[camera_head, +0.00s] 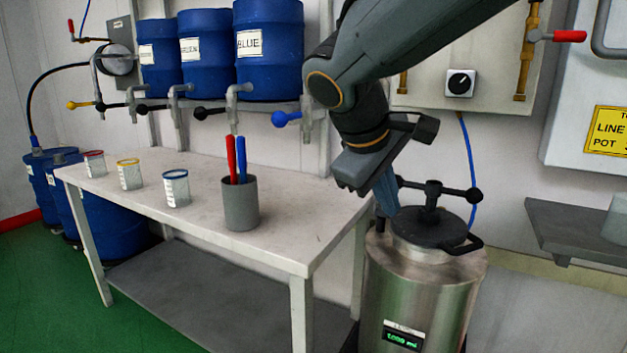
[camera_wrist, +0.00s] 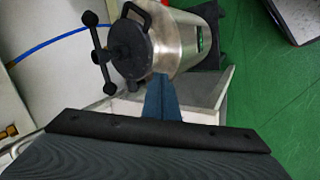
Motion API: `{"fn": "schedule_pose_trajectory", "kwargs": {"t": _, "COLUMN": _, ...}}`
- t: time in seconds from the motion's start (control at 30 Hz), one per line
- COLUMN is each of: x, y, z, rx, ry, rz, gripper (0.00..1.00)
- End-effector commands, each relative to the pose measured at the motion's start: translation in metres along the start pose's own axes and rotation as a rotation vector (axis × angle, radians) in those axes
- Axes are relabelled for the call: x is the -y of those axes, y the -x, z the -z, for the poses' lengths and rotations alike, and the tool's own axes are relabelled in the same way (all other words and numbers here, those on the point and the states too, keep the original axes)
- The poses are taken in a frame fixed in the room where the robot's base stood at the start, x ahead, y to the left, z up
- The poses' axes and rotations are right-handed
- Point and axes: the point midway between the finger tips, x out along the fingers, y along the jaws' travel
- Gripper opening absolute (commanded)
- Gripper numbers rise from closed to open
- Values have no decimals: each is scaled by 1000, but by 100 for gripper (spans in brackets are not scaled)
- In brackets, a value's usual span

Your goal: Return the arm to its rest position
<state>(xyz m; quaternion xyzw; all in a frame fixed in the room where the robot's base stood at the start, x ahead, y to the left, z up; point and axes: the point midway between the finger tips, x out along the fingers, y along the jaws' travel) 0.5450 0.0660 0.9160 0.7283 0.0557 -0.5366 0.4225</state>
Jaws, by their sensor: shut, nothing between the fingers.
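My arm reaches in from the top right of the head view, and my gripper (camera_head: 386,208) points down between the table's right end and the steel pot. Its fingers are shut with nothing between them. In the wrist view the closed fingers of my gripper (camera_wrist: 162,78) reach up toward the pot's side. The steel pot (camera_head: 425,290) has a black lid with a cross-shaped handle, and a green display on its front. The pot also shows in the wrist view (camera_wrist: 183,45). I cannot tell whether the fingertips touch the pot.
The white table (camera_head: 290,215) holds a grey cup (camera_head: 241,205) with a red and a blue stick, and three clear beakers (camera_head: 177,190). Blue drums (camera_head: 268,60) with taps stand above. A grey shelf (camera_head: 580,228) is at the right. Green floor is free at the front left.

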Motion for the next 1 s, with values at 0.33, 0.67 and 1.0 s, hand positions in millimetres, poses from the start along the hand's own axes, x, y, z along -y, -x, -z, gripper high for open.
{"fn": "schedule_pose_trajectory", "kwargs": {"t": 0.33, "x": 144, "y": -36, "z": -91, "rx": 127, "ry": -284, "rz": 453, "gripper": 0}}
{"fn": "schedule_pose_trajectory", "kwargs": {"t": 0.67, "x": 185, "y": -28, "z": -119, "rx": 185, "ry": -464, "rz": 612, "gripper": 0}}
{"fn": "schedule_pose_trajectory", "kwargs": {"t": 1.0, "x": 148, "y": -10, "z": -130, "rx": 215, "ry": -538, "rz": 588, "gripper": 0}}
